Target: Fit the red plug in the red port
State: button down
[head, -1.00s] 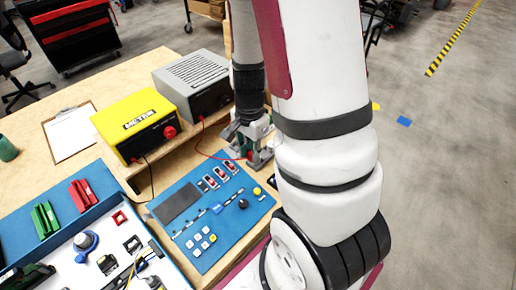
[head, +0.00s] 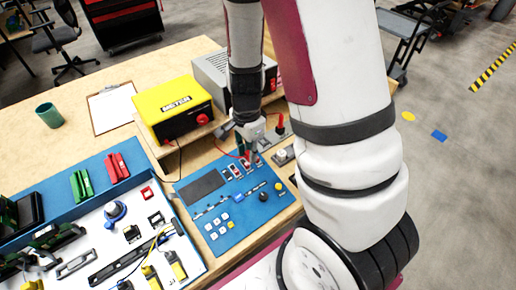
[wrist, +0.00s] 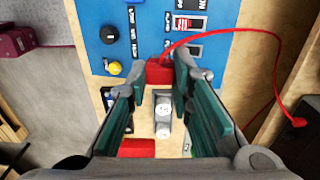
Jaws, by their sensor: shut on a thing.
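My gripper (wrist: 161,78) is shut on the red plug (wrist: 159,70), which sits between the fingertips in the wrist view. A red cable (wrist: 222,31) runs from the plug to the right. In the head view my gripper (head: 254,152) is at the upper right corner of the blue panel (head: 214,237), by its row of slots. In the wrist view the panel (wrist: 148,37) lies ahead of the plug, with slot-like ports (wrist: 190,23) to the upper right. I cannot tell which port is the red one, or whether the plug touches the panel.
The yellow meter (head: 172,106) and a grey device (head: 212,72) stand behind the panel. A stand with a red piece (head: 280,122) is right of my gripper. A blue-rimmed tray (head: 100,252) of parts lies left. Bare table shows around the clipboard (head: 112,107).

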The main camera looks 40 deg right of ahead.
jog(key=w+a, duration=0.4)
jog(key=a, duration=0.5)
jog(key=w+a, duration=0.5)
jog(key=a, duration=0.5)
jog(key=w+a, duration=0.5)
jog(key=a, duration=0.5)
jog(key=shift+w+a, duration=0.15)
jog(key=shift+a, duration=0.1)
dwell(1.0)
dwell(0.4)
jog(key=shift+f+b, duration=0.95)
jog(key=shift+f, duration=3)
jog(key=shift+f, duration=0.75)
